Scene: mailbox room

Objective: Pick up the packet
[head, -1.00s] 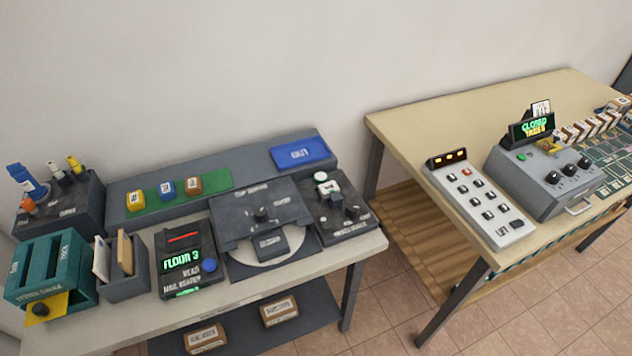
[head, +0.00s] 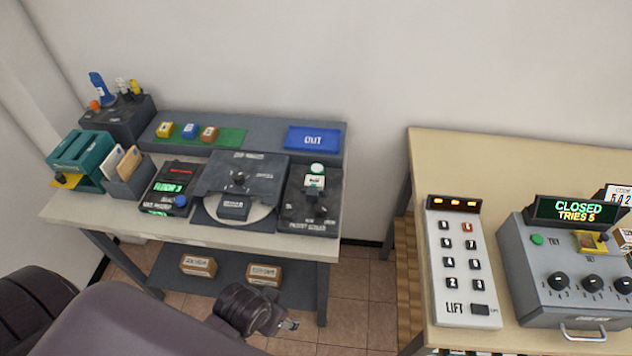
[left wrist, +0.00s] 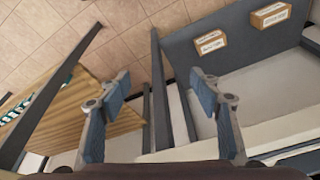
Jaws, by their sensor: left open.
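It is unclear which thing is the packet. Two small brown labelled boxes lie on the left table's lower shelf, a left one (head: 198,266) and a right one (head: 264,274). In the left wrist view they show at the top right, as a lower box (left wrist: 210,43) and an upper one (left wrist: 271,14).
The left table carries a packet sealer (head: 311,209), a dark round-plate machine (head: 241,180), a floor display box (head: 166,190) and an envelope holder (head: 128,178). The right table holds a lift keypad (head: 463,264) and a dial box (head: 570,268). A floor gap separates the tables.

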